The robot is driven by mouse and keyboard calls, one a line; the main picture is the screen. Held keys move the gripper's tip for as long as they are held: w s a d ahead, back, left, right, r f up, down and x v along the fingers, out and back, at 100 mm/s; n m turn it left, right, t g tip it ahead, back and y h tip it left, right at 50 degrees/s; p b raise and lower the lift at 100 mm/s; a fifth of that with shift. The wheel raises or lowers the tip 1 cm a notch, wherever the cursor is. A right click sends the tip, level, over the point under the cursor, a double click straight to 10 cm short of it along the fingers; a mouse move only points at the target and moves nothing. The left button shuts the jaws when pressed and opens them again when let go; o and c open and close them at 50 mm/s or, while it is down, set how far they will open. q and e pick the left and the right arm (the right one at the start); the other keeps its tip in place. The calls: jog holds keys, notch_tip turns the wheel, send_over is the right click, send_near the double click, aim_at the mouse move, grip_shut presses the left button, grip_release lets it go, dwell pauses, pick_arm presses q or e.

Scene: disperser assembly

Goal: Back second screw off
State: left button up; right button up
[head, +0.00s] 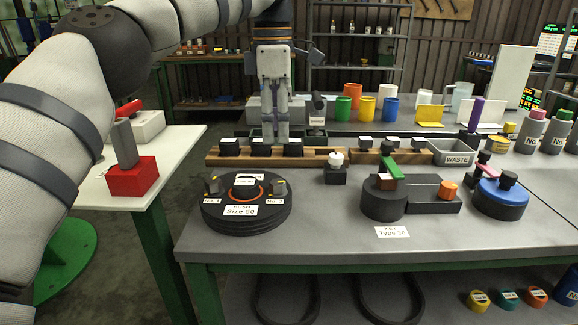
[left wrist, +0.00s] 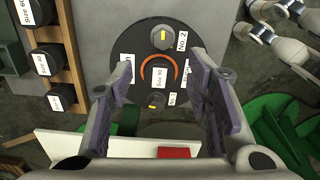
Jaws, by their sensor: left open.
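The black round disperser (head: 247,218), labelled Size 50, sits at the table's left front. The second screw, a dark knob with a yellow mark (head: 279,188), stands on its right side by the No. 2 label; the No. 1 screw (head: 212,187) stands on its left. In the left wrist view, the second screw (left wrist: 162,36) is near the top and the first screw (left wrist: 155,100) lower down. My left gripper (head: 269,138) hangs above the table, pointing down. Its fingers (left wrist: 160,78) are open and empty, apart from both screws.
A wooden rack (head: 314,158) with black parts lies behind the disperser. A small black stand (head: 335,175) and a round black fixture (head: 384,205) stand to its right. A red block (head: 132,178) is on the white side table. Bare grey tabletop lies in front.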

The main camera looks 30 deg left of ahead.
aim_at(274, 182)
pick_arm(q)
jog(key=f, duration=1.1)
jog(key=shift+s, duration=0.35)
grip_shut()
